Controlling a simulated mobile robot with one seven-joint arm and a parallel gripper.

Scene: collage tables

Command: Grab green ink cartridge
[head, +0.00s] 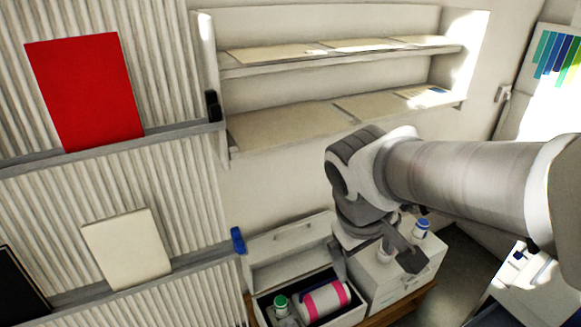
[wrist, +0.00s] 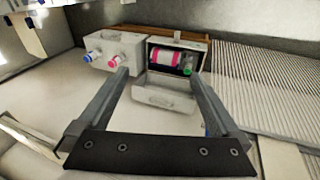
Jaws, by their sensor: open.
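The green-capped cartridge (head: 281,304) stands in an open white box (head: 262,306), at the box's left end in the head view. In the wrist view its green part (wrist: 188,70) shows at the right end of the same box, partly in shadow. A larger pink-and-white cylinder (head: 325,300) lies beside it and also shows in the wrist view (wrist: 164,57). My gripper (head: 375,263) is open and empty above the boxes. In the wrist view its two fingers (wrist: 157,74) spread on either side of the open box, apart from the cartridge.
A white drawer box (head: 395,287) stands right beside the open box. It carries a blue-capped cartridge (head: 421,228) and a pink-capped cartridge (wrist: 113,62). Shelves (head: 345,67) and a corrugated panel (head: 180,190) flank the space.

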